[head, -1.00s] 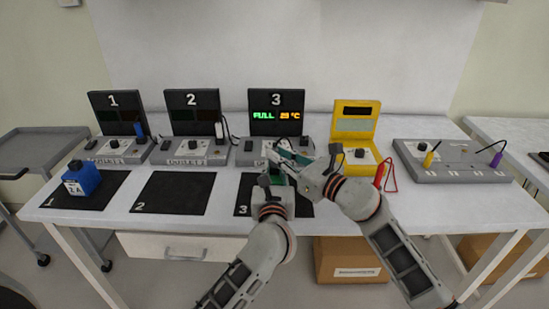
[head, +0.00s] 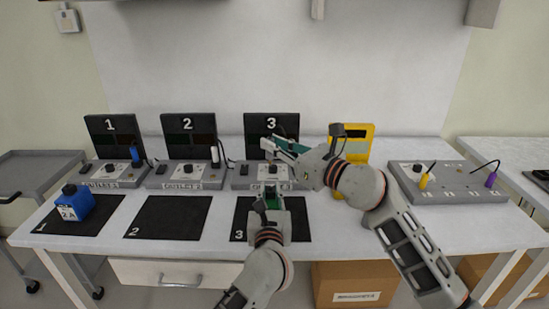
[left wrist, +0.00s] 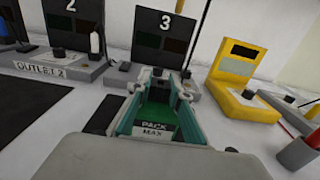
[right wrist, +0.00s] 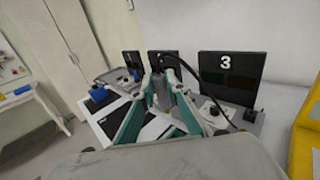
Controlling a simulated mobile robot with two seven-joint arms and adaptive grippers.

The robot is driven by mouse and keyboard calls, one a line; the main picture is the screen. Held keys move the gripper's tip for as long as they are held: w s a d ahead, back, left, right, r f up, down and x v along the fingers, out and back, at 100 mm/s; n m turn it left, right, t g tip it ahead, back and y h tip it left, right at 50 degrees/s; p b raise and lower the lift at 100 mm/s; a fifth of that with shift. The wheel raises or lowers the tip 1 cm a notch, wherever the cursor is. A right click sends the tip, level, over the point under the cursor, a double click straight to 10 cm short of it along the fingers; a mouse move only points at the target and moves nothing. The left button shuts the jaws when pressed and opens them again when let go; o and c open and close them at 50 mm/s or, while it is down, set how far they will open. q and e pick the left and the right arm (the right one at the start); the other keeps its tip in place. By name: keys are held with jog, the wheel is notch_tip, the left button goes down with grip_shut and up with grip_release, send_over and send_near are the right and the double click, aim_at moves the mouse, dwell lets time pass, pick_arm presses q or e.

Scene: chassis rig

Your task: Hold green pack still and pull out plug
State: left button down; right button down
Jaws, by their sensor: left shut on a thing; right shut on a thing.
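The green pack (left wrist: 157,118), labelled "PACK MAX" in the left wrist view, stands on black mat 3 (head: 298,222). My left gripper (head: 270,192) is shut around the pack, which also shows between its fingers in the head view (head: 272,203). My right gripper (head: 273,150) is shut on a grey plug (right wrist: 160,92) above and behind the pack, in front of station 3. A black cable (right wrist: 190,70) arcs from the plug toward station 3 (right wrist: 228,72). The plug looks apart from the pack. Screen 3 (head: 258,123) is dark.
A blue pack (head: 76,205) sits on mat 1 at the left; mat 2 (head: 168,218) is empty. Stations 1 and 2 stand behind. A yellow tester (head: 358,150) is close behind my right gripper. A grey panel with yellow and purple plugs (head: 450,190) is at the right.

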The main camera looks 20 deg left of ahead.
jog(key=shift+r, duration=2.5)
pick_arm(q)
jog(key=c, duration=1.8)
grip_release()
